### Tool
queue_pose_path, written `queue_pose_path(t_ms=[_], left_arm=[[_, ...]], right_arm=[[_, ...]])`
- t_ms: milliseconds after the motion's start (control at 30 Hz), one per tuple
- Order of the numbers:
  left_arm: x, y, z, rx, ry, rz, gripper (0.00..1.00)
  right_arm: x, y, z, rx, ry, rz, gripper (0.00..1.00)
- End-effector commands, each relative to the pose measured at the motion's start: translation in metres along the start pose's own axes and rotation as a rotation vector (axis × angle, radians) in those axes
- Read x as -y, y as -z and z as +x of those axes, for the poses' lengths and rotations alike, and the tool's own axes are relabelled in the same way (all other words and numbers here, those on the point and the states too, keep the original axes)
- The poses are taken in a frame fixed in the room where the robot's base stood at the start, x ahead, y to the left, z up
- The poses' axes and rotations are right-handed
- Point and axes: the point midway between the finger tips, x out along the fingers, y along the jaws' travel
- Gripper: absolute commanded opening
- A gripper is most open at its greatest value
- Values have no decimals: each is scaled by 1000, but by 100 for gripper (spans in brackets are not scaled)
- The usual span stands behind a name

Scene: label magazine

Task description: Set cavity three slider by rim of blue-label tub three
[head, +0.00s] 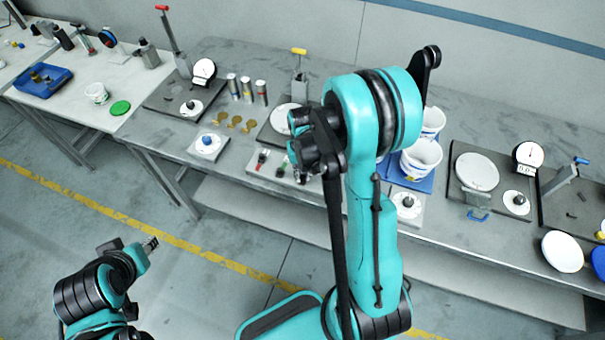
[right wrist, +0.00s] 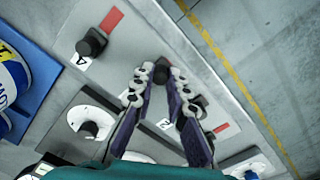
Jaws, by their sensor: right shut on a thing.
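The grey slider plate shows in the right wrist view (right wrist: 124,25), with black knobs and red strips. My right gripper (right wrist: 161,73) is shut on a black slider knob (right wrist: 160,73) between its fingertips. One neighbouring knob (right wrist: 92,42) sits by the label 4; another knob (right wrist: 198,103) is on the other side. The held slider's own number is hidden. A white tub with a blue and yellow label (right wrist: 12,78) stands at the left edge. In the head view, white tubs (head: 421,160) stand on a blue mat (head: 420,184), partly behind my right arm. My left gripper (head: 150,243) hangs over the floor; its jaws are unclear.
White dials with black knobs (head: 408,204) stand near the bench front. A round gauge (head: 528,154) and white discs stand at the right. The floor in front is clear.

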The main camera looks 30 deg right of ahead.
Motion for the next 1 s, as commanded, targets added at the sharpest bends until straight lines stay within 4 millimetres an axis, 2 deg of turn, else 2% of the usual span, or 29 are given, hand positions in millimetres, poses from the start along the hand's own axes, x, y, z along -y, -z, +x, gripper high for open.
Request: queue_pose_path(t_ms=[233, 500, 533, 600, 900, 1000], left_arm=[[0, -5, 6, 0, 0, 0, 36], [0, -4, 6, 0, 0, 0, 36], [0, -4, 6, 0, 0, 0, 36], [0, -4, 6, 0, 0, 0, 36], [0, -4, 6, 0, 0, 0, 36], [0, -4, 6, 0, 0, 0, 36]], right_arm=[[-19, 28, 1, 0, 0, 3, 0], [-21, 32, 0, -3, -2, 1, 0], [-21, 32, 0, -3, -2, 1, 17], [-21, 32, 0, -4, -2, 1, 35], [-21, 31, -1, -1, -1, 0, 36], [-21, 31, -7, -1, -1, 0, 36]])
